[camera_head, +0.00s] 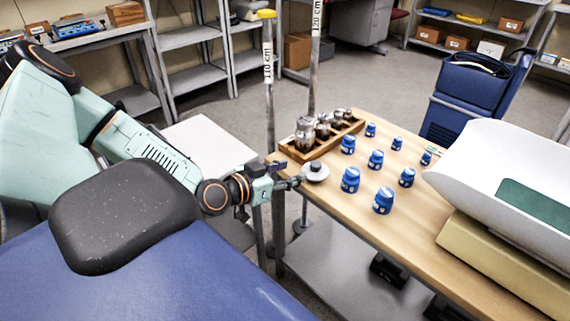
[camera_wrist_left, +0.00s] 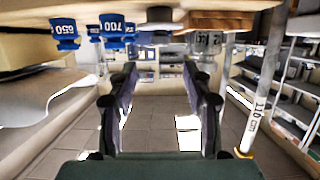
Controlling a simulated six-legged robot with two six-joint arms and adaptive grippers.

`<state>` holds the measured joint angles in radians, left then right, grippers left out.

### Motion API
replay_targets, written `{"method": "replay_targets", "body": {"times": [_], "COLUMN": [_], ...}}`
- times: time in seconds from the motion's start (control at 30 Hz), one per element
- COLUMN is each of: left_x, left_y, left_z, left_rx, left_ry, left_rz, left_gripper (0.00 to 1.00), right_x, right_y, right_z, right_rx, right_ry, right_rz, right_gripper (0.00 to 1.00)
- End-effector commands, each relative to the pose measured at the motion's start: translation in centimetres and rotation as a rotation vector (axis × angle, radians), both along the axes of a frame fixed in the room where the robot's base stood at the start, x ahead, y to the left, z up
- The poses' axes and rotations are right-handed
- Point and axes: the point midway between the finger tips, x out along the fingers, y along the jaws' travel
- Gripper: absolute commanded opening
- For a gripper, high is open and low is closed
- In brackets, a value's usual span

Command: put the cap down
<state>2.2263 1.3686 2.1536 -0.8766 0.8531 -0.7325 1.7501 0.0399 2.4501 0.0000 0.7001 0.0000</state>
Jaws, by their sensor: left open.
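The cap (camera_head: 316,173), a flat grey disc with a dark knob on top, is at the table's left edge in the head view, apparently resting flat on the wooden top. My left gripper (camera_head: 293,182) is just left of it, its jaws toward the cap. In the left wrist view, which is upside down, the two fingers (camera_wrist_left: 160,100) stand apart with nothing between them. What seems to be the cap's dark part (camera_wrist_left: 160,15) shows at the top middle, beyond the fingers. Whether a finger touches the cap, I cannot tell. My right gripper is out of view.
Metal weights (camera_head: 305,134) stand in a wooden rack (camera_head: 334,141) behind the cap. Several blue weights (camera_head: 350,180) stand to its right. A white baby scale (camera_head: 500,165) fills the table's right end. Upright poles (camera_head: 268,90) rise behind the gripper.

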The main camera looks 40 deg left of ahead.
Motion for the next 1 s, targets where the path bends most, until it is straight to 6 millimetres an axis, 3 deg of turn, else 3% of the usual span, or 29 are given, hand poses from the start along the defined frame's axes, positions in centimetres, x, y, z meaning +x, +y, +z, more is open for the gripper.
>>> {"method": "replay_targets", "body": {"times": [0.27, 0.43, 0.57, 0.77, 1.0], "left_x": [-0.8, -1.8, -3.7, -8.7, -17.1], "left_y": [-0.5, -3.7, -7.0, -11.4, -14.8], "left_z": [-0.1, -2.3, -4.9, -9.2, -13.3], "left_rx": [-0.008, -0.055, -0.100, -0.139, -0.110], "left_ry": [0.023, 0.168, 0.341, 0.628, 0.962], "left_rz": [-0.011, -0.066, -0.101, -0.110, -0.053], "left_gripper": [0.50, 0.50, 0.50, 0.50, 0.50], "right_x": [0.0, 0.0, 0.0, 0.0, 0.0], "right_y": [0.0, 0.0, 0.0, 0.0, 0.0], "right_z": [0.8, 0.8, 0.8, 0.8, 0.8], "right_rx": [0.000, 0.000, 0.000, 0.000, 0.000], "right_ry": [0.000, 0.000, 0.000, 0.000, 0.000], "right_rz": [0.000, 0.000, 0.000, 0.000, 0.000], "right_gripper": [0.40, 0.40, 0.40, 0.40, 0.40]}}
